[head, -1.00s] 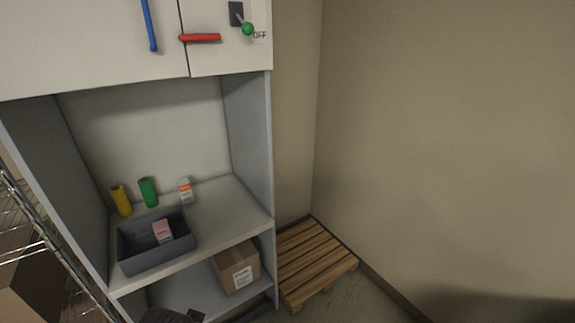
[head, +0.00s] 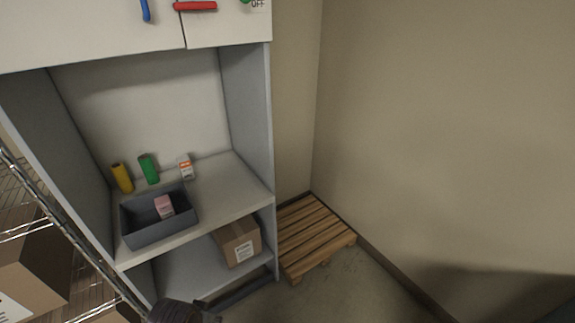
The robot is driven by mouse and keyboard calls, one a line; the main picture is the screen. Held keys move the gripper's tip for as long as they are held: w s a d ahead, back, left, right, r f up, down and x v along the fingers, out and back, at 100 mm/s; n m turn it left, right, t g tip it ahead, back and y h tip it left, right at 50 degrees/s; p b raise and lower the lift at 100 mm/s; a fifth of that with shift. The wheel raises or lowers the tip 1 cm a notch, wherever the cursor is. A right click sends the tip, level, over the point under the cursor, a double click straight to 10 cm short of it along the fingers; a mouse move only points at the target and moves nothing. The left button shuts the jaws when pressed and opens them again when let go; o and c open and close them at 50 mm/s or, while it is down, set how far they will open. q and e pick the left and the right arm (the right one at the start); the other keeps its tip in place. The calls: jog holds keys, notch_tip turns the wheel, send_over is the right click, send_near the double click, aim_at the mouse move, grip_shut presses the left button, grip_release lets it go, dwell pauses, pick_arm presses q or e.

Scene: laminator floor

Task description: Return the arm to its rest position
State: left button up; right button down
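A dark, rounded part of my arm, seemingly my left gripper or wrist (head: 182,312), shows at the bottom edge of the head view, in front of the cabinet's lower shelf. Most of it is cut off by the frame, and I cannot tell whether the fingers are open or shut. It holds nothing that I can see.
A grey cabinet (head: 248,120) holds a grey bin (head: 160,236) with a pink box (head: 164,206), yellow (head: 122,178) and green (head: 148,169) cylinders and a white-orange box (head: 186,167). A carton (head: 237,242) sits below. A wire rack (head: 45,205) stands left, a pallet (head: 312,240) right.

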pick_arm(q)
jog(key=s+f+g, duration=0.1)
jog(key=s+f, duration=0.1)
jog(key=f, duration=1.3)
jog(key=s+f, duration=0.3)
jog(key=f, duration=1.2)
jog(key=s+a+f, duration=0.2)
jog(key=s+f, duration=0.7)
jog(key=s, duration=0.1)
jog(key=s+a+f+g, duration=0.1)
jog(key=s+a+f, duration=0.1)
jog(key=s+f, duration=0.7)
jog(key=shift+s+a+f+b, duration=0.15)
jog(key=shift+s+b, duration=0.3)
jog(key=shift+s, duration=0.65)
jog(key=shift+c, duration=0.5)
